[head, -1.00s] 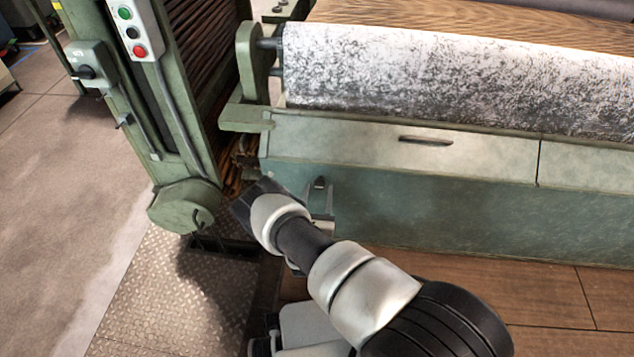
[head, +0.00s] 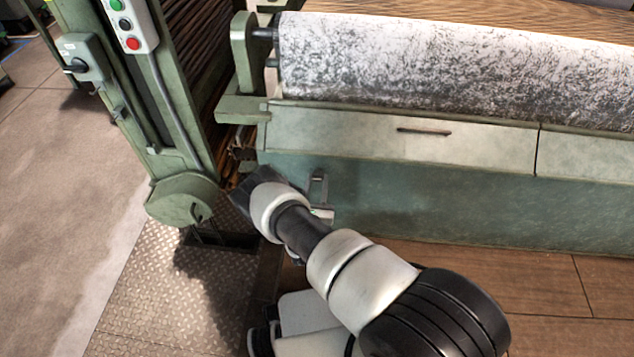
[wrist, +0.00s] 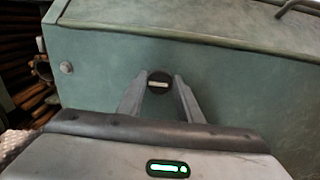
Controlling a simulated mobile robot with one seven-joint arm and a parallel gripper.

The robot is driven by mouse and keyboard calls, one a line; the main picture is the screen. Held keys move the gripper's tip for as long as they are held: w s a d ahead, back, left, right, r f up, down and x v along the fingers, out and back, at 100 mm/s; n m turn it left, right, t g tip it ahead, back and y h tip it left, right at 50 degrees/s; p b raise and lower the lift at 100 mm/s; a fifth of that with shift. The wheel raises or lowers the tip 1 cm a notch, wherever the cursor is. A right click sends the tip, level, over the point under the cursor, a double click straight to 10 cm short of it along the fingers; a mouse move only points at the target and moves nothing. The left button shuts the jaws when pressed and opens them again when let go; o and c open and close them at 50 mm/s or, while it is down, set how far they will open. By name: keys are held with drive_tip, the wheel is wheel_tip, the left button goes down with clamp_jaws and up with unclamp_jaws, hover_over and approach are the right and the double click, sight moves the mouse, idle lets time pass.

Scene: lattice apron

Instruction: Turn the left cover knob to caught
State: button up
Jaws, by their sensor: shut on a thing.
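The left cover knob (wrist: 159,83) is a small dark disc with a pale bar, which lies about level in the wrist view. It sits on the green front face of the cover (wrist: 230,85). My gripper (wrist: 163,80) has its two grey fingers on either side of the knob and is shut on it. In the head view my gripper's grey fingers (head: 318,182) show at the cover's front, partly behind my arm. The knob is not clear there. Any marking for the caught position is not readable.
A bolt head (wrist: 66,68) sits left of the knob. A cover handle (head: 424,131) is on the top panel, below a speckled roller (head: 450,70). A green machine frame (head: 180,200) with a push-button box (head: 130,22) stands close at left. Tread plate and wooden floor lie below.

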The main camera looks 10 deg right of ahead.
drive_tip(key=shift+m, duration=0.3)
drive_tip(key=m, duration=0.3)
drive_tip(key=shift+m, duration=0.3)
drive_tip(key=m+p, duration=0.1)
drive_tip(key=m, duration=0.3)
drive_tip(key=shift+d+m, duration=0.15)
drive_tip(key=shift+m, duration=0.15)
drive_tip(key=m+p, duration=0.1)
drive_tip(key=m, duration=0.3)
drive_tip(key=shift+m+p, duration=0.3)
drive_tip(key=shift+p, duration=0.05)
drive_tip(key=m+p, duration=0.1)
drive_tip(key=m, duration=0.3)
drive_tip(key=shift+f, duration=0.15)
drive_tip(key=shift+m, duration=0.3)
drive_tip(key=o, duration=1)
drive_tip(key=shift+s+f, duration=0.1)
